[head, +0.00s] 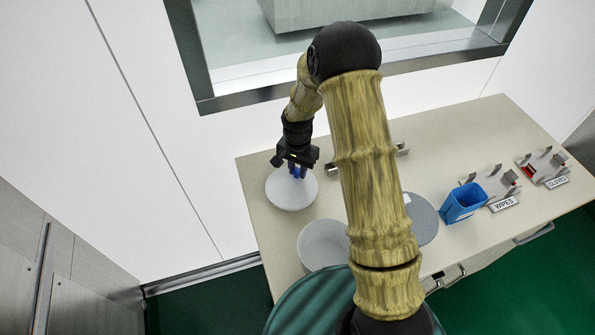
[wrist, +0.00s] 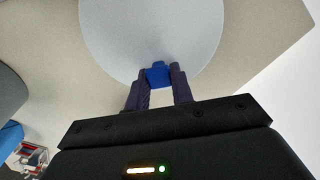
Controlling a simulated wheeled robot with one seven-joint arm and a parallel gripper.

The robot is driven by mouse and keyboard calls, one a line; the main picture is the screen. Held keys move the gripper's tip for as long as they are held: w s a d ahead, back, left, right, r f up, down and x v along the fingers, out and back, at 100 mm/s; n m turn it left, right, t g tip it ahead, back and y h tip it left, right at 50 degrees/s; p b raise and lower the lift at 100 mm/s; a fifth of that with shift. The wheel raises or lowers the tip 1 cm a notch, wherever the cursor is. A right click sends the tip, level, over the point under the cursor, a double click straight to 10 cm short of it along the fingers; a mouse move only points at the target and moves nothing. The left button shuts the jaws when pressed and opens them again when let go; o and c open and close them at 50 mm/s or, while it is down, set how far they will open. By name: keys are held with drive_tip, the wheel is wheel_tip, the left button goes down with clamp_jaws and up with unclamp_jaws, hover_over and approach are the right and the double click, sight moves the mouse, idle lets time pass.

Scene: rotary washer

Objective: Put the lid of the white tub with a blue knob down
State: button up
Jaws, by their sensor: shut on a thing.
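The white round lid (head: 290,191) is at the left end of the table, and it fills the top of the wrist view (wrist: 150,30). Its blue knob (wrist: 158,73) is between the two fingers of my gripper (head: 297,167). My gripper is shut on the knob from above. The lid looks about level; I cannot tell whether it touches the table or hangs just above it. A whitish round tub (head: 323,246) stands to the lower right of the lid, apart from it, partly hidden by my arm.
A grey round thing (head: 424,221) is right of my arm, partly hidden by it. A blue bin (head: 463,203) stands farther right, near metal holders (head: 490,181) and a WIPES label (head: 504,204). A wall with a window is behind the table (head: 262,228).

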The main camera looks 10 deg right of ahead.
drive_tip(key=shift+f, duration=1)
drive_tip(key=shift+f, duration=0.15)
drive_tip(key=o, duration=1)
drive_tip(key=shift+w+r, duration=0.1)
drive_tip(key=shift+r, duration=0.5)
wheel_tip(320, 180, up, 11)
drive_tip(key=shift+f+b, duration=0.15)
drive_tip(key=shift+b, duration=1.1)
drive_tip(key=shift+r, duration=0.25)
